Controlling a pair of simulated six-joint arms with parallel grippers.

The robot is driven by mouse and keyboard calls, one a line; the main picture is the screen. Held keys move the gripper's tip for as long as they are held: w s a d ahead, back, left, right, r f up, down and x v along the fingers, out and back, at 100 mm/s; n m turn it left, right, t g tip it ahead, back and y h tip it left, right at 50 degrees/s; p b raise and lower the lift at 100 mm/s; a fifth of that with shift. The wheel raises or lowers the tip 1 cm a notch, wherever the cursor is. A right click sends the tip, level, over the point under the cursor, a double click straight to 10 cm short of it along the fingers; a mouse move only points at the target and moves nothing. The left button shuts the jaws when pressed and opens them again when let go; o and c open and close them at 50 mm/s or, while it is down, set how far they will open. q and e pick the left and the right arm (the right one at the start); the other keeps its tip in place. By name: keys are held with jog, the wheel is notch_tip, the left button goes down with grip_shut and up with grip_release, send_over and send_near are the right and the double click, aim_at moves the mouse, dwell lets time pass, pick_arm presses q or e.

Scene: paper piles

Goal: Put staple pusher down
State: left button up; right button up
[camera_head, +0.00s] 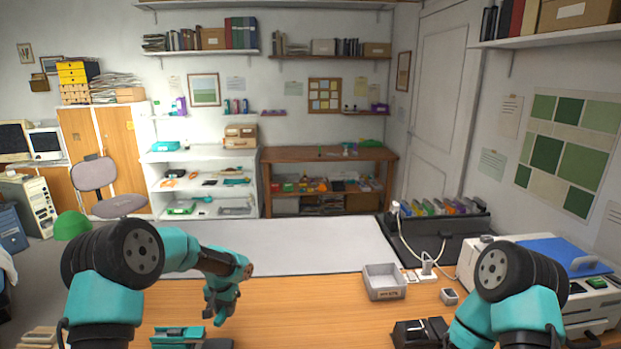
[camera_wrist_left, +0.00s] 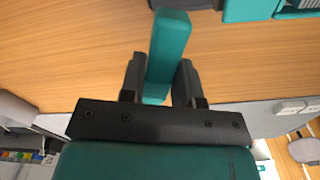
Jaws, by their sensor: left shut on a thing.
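My left gripper (camera_head: 220,306) is over the wooden desk, left of the middle in the head view, pointing down. In the left wrist view my left gripper (camera_wrist_left: 161,68) has its two dark fingers closed on a teal bar, which I take to be the staple pusher (camera_wrist_left: 169,42). The bar sticks out past the fingertips over bare wood. In the head view I cannot make the bar out apart from the teal gripper. My right arm enters at the lower right; its gripper does not show.
A teal device (camera_head: 178,334) lies at the desk's front left. A grey labelled bin (camera_head: 384,282), a small grey box (camera_head: 449,296) and a black item (camera_head: 420,332) stand right of middle. A printer (camera_head: 590,290) is at the right. The desk's middle (camera_head: 300,315) is clear.

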pick_arm(q)
jog(key=shift+m, duration=0.3)
jog(key=d, duration=0.5)
jog(key=shift+s+d+r, duration=0.1)
jog(key=shift+s+d, duration=0.05)
jog(key=shift+d, duration=0.25)
